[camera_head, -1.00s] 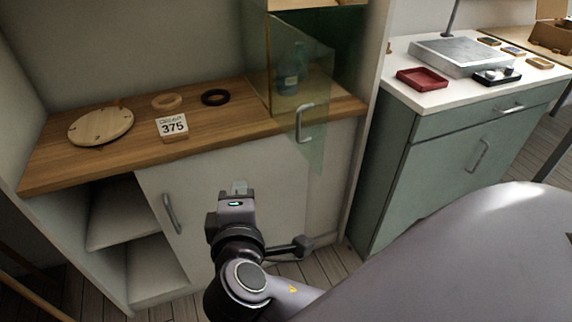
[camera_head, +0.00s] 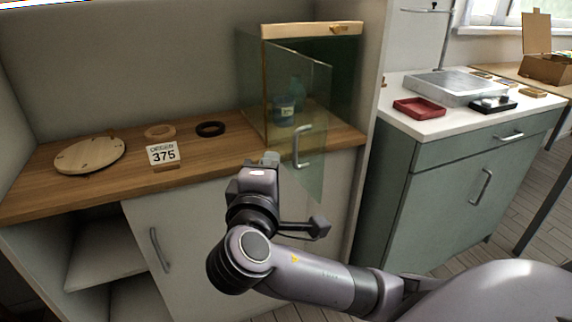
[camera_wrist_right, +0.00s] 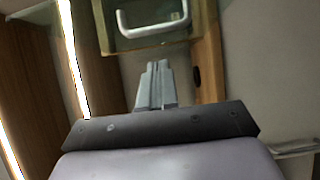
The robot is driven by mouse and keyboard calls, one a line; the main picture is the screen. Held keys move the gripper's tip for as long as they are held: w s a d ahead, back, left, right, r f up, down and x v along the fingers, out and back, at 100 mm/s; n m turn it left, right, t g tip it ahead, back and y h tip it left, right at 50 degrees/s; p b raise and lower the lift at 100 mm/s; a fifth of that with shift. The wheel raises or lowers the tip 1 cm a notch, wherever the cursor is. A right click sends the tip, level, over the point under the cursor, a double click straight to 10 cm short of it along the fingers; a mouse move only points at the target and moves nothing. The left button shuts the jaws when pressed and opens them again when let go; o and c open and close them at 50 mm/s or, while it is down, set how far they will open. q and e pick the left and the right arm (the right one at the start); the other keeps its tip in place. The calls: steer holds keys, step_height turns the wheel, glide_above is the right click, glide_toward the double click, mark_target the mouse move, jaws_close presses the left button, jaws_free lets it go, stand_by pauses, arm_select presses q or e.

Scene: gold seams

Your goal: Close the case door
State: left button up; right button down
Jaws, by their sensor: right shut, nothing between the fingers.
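The glass case (camera_head: 345,85) with a wooden top stands at the right end of the wooden counter. Its glass door (camera_head: 300,85) stands open, swung out toward me past the counter's front edge, with a pale handle (camera_head: 298,146) on it. The handle also shows at the top of the right wrist view (camera_wrist_right: 152,28). My right gripper (camera_head: 271,158) is shut and empty, just left of the door and near the handle, apart from it as far as I can tell. In the wrist view its fingers (camera_wrist_right: 156,84) are together below the handle. My left gripper is not in view.
On the counter lie a round wooden board (camera_head: 90,155), a light ring (camera_head: 160,132), a dark ring (camera_head: 211,128) and a "375" card (camera_head: 163,153). A jar (camera_head: 284,110) stands in the case. A green cabinet with a red tray (camera_head: 419,107) stands right.

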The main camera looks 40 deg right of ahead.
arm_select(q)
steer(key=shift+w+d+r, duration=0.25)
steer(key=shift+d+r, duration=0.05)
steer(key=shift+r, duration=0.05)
arm_select(e)
steer(key=shift+s+d, duration=0.1)
steer(key=shift+d, duration=1.55)
